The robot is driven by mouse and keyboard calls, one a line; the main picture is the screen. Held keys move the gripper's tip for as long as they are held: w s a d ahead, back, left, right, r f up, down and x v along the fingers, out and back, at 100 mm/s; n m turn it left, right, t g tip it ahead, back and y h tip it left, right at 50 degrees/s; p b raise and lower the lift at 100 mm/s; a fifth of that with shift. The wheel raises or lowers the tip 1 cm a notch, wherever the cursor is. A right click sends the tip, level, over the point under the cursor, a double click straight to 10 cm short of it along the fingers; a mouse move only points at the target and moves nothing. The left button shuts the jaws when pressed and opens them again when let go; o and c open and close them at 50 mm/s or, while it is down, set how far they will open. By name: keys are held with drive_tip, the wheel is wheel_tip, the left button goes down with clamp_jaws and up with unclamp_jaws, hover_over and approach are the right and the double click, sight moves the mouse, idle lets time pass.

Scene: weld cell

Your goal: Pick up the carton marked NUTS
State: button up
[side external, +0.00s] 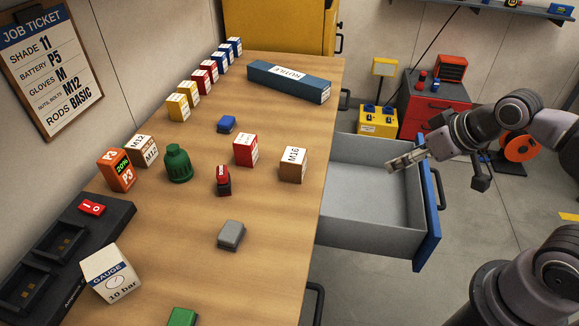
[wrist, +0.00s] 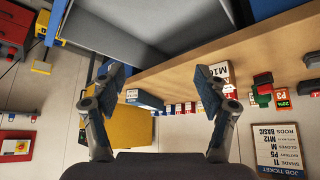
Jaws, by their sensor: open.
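I cannot read NUTS on any carton. A brown carton marked M12 (side external: 142,150) stands at the left of the table, by the wall. A brown carton marked M16 (side external: 293,164) stands near the table's right edge and also shows in the wrist view (wrist: 219,71). A red and white carton (side external: 246,150) with unreadable print stands just left of M16. My gripper (side external: 405,160) is open and empty above the open drawer, right of the table and apart from all cartons. Its spread fingers show in the wrist view (wrist: 160,84).
The open grey drawer (side external: 350,205) juts out from the table (side external: 270,270). A green bottle (side external: 178,163), red part (side external: 223,180), blue block (side external: 226,124) and grey block (side external: 231,235) surround the cartons. A RUTILE box (side external: 289,81) lies behind. A job ticket (side external: 52,67) lists M12.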

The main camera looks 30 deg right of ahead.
drive_tip(key=w+a+r+m+g, duration=0.2)
drive_tip(key=w+a+r, duration=0.1)
drive_tip(key=w+a, duration=0.15)
drive_tip(key=m+g+h, duration=0.2)
drive_tip(key=m+h, duration=0.1)
drive_tip(key=m, duration=0.4)
hover_over(293, 157)
drive_tip(key=s+a, duration=0.2)
drive_tip(key=shift+s+x, duration=0.2)
drive_tip(key=shift+x, duration=5.35)
drive_tip(key=shift+a+f, duration=0.1)
clamp_jaws()
